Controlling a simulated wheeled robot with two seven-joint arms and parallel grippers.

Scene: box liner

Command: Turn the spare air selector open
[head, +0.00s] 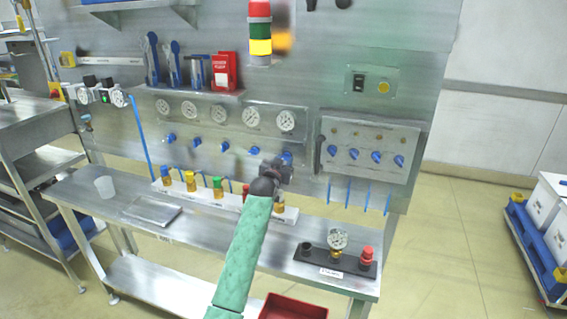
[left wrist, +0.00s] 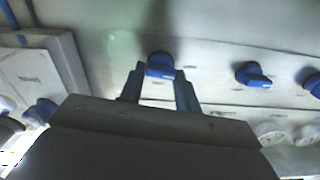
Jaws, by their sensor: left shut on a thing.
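My left gripper (head: 281,167) reaches the gauge panel from the front, with its green-sleeved arm below it. It is shut on the rightmost blue selector knob (head: 287,156) of the row under the gauges. In the left wrist view this knob (left wrist: 160,65) sits between the two fingertips (left wrist: 159,82). I cannot read its label, so I cannot confirm that it is the spare air selector. The gripper partly hides the knob in the head view. Other blue knobs (left wrist: 252,75) in the row are free. My right gripper is not in view.
A separate panel (head: 365,135) with several blue knobs stands to the right. A red bin (head: 293,307) is at the front.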

